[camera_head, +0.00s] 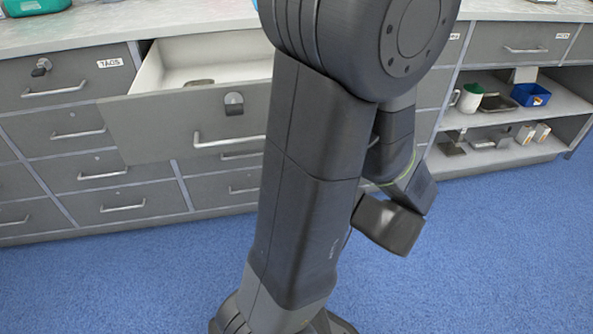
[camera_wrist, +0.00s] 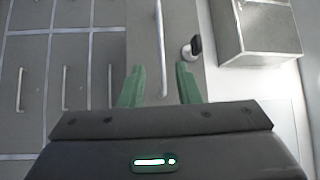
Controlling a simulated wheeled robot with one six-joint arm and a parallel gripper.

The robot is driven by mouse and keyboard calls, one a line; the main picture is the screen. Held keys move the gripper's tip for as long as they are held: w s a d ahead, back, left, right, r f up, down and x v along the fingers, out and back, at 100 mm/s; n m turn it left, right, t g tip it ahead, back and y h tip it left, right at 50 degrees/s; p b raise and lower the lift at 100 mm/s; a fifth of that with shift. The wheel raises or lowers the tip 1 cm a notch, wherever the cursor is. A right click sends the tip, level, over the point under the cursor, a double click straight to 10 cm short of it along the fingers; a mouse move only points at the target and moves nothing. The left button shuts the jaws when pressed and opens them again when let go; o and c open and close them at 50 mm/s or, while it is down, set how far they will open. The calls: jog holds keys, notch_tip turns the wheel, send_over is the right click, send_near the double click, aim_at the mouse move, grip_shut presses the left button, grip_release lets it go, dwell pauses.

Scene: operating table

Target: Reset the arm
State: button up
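My gripper (camera_wrist: 159,70) shows in the wrist view with its two green fingers spread apart and nothing held between them. A drawer handle (camera_wrist: 162,40) appears between the fingertips in the picture; I cannot tell how far it is from them. In the head view my arm (camera_head: 315,170) stands upright across the middle, folded at the top, and my fingers are hidden. An open drawer (camera_head: 185,130) sticks out to the left of my arm, with a handle and a dark lock (camera_head: 234,103) on its front. Part of its right end is hidden behind my arm.
Grey cabinets with shut drawers (camera_head: 70,135) line the back under a pale countertop (camera_head: 150,18). Open shelves at right hold a white and green mug (camera_head: 470,97), a blue bin (camera_head: 530,94) and small boxes. Blue floor (camera_head: 490,250) is clear in front.

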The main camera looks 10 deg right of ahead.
aim_at(238, 139)
jog(key=shift+s+d, duration=0.4)
jog(key=shift+s, duration=0.05)
dwell(0.3)
jog(key=shift+b+x, duration=0.65)
jog(key=shift+x, duration=6.15)
jog(key=shift+a+f, duration=0.1)
